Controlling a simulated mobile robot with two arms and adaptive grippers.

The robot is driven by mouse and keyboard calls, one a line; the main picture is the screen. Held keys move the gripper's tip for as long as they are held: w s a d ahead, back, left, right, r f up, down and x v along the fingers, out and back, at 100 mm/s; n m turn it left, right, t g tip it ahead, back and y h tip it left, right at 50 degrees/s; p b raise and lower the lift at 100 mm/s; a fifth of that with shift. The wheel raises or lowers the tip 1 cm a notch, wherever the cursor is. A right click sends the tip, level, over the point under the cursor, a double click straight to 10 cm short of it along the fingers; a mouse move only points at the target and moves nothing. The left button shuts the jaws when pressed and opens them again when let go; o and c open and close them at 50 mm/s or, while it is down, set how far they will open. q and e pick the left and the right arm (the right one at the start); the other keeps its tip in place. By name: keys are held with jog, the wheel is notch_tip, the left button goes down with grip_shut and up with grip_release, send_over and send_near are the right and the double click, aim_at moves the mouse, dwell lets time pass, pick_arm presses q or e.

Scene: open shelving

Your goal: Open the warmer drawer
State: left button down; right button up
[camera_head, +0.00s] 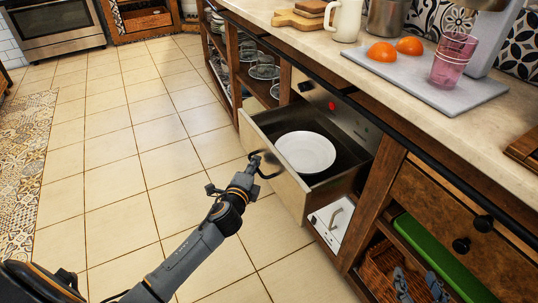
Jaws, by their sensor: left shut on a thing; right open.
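The warmer drawer (285,187) is pulled out from the counter front and stands open, its light front panel facing the aisle. A white plate (305,152) lies inside it. My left gripper (262,166) is at the drawer's front, shut on its dark handle; the fingers partly hide the handle. My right gripper (419,284) shows only by its two fingertips at the bottom right edge, apart and empty, in front of the lower shelf.
A control panel with a red light (332,106) sits above the drawer. The counter (380,85) holds a grey board (430,85) with oranges and a pink glass. A wicker basket (377,268) is at lower right. The tiled floor (130,160) on the left is clear.

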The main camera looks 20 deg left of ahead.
pick_arm(q)
jog(key=s+a+p, duration=0.1)
jog(key=s+a, duration=0.3)
jog(key=shift+s, duration=0.4)
pick_arm(e)
jog(key=s+d+f+g+h, duration=0.1)
jog(key=s+d+f+g, duration=0.1)
jog(key=s+f+g, duration=0.2)
jog(key=shift+s+f, duration=0.35)
jog(key=shift+f, duration=0.1)
pick_arm(q)
jog(key=c, duration=1.7)
grip_release()
jog(key=shift+d, duration=0.1)
jog(key=s+d+r, duration=0.1)
jog(key=s, duration=1)
jog(key=shift+s+d+r, duration=0.25)
jog(key=shift+s+r, duration=0.05)
jog(key=shift+s, duration=0.1)
